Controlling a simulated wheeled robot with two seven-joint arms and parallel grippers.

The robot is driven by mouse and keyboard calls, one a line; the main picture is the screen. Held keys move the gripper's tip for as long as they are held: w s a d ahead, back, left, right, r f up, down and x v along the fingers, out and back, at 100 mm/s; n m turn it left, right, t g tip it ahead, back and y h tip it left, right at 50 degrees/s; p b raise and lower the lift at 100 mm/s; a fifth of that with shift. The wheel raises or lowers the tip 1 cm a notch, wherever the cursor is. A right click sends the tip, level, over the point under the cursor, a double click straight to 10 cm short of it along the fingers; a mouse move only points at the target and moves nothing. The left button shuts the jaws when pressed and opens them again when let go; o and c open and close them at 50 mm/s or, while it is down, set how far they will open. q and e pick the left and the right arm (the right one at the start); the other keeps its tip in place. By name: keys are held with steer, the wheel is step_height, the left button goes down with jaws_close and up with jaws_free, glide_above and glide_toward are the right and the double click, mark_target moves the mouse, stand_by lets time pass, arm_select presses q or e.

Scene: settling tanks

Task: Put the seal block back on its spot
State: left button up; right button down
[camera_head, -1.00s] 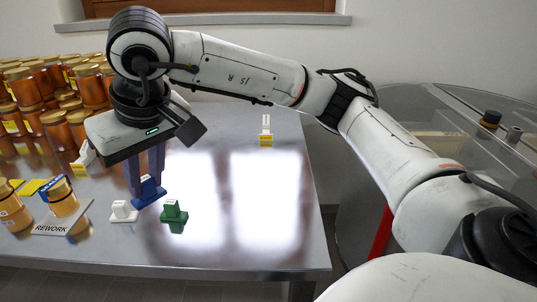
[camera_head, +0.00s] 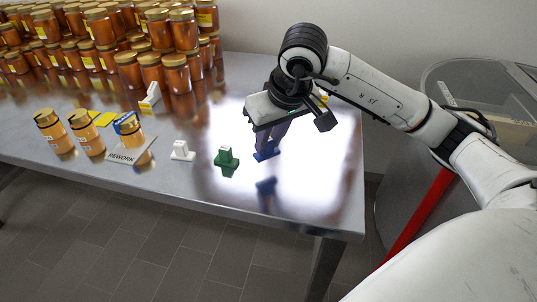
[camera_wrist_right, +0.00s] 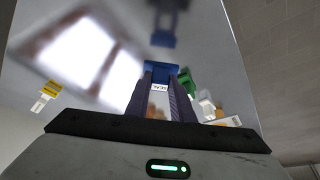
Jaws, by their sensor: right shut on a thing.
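A blue block with a small pale label is held between the fingers of my right gripper (camera_head: 272,144). In the head view its blue base (camera_head: 267,154) shows below the fingertips, with its reflection apart beneath it, so it is off the table. The blue block also fills the jaw gap in the wrist view (camera_wrist_right: 168,68). I take it as the seal block; its label is too small to read surely. A green block (camera_head: 227,159) and a white block (camera_head: 182,153) stand on the table left of it. No marked spot for it is clear. My left gripper is not in view.
Many amber jars (camera_head: 130,72) fill the back left of the steel table (camera_head: 300,205). A REWORK plate (camera_head: 125,157) with jars beside it lies at the left. A white and yellow stand (camera_head: 150,98) is behind. The table's right front is clear.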

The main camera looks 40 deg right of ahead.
mark_target(269, 152)
steer(key=shift+f, duration=2.05)
steer(key=shift+f, duration=0.2)
steer(key=c, duration=1.5)
jaws_free()
steer(key=shift+c, duration=0.2)
steer(key=shift+s+r, duration=0.1)
steer(key=shift+r, duration=0.35)
steer(key=v, duration=1.1)
steer(key=shift+r, duration=0.25)
steer(key=shift+s, duration=0.1)
